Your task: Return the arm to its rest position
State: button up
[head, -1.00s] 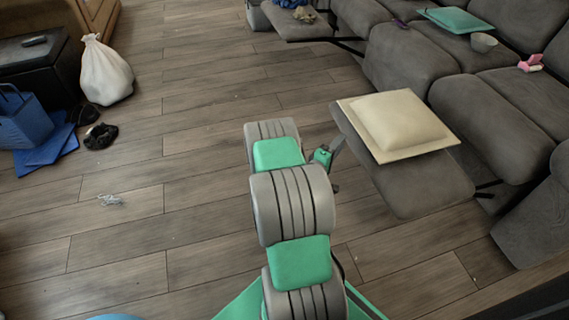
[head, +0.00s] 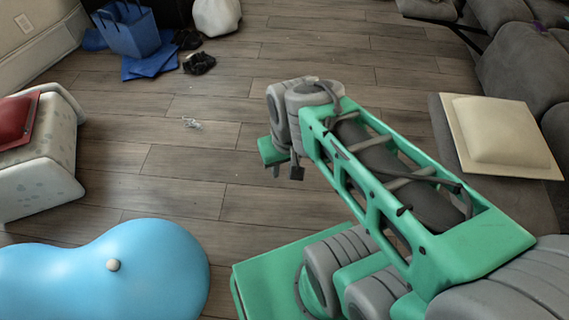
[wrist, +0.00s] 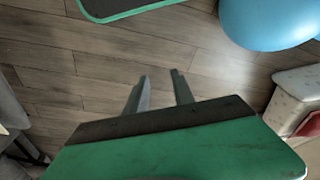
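My arm is folded in the head view, its green and grey links crossing the right half of the picture. My gripper (head: 286,172) hangs at the arm's far end, pointing down above the wooden floor (head: 190,190). In the wrist view my gripper (wrist: 160,78) shows two grey fingers standing apart, with only bare floor between them. It is open and empty and touches nothing that I can see.
A blue rounded object (head: 165,265) with a pale knob stands front left. Left are a white seat (head: 50,165) and red cushion (head: 14,122). A beige cushion (head: 498,132) lies on the grey sofa (head: 455,115) at right. The mid-left floor is mostly clear.

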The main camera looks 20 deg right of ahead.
notch_tip(320, 180, up, 35)
jog(key=w+t+p, duration=0.1)
jog(key=p, duration=3.1)
jog(key=shift+w+r, duration=0.15)
jog(key=shift+w, duration=0.1)
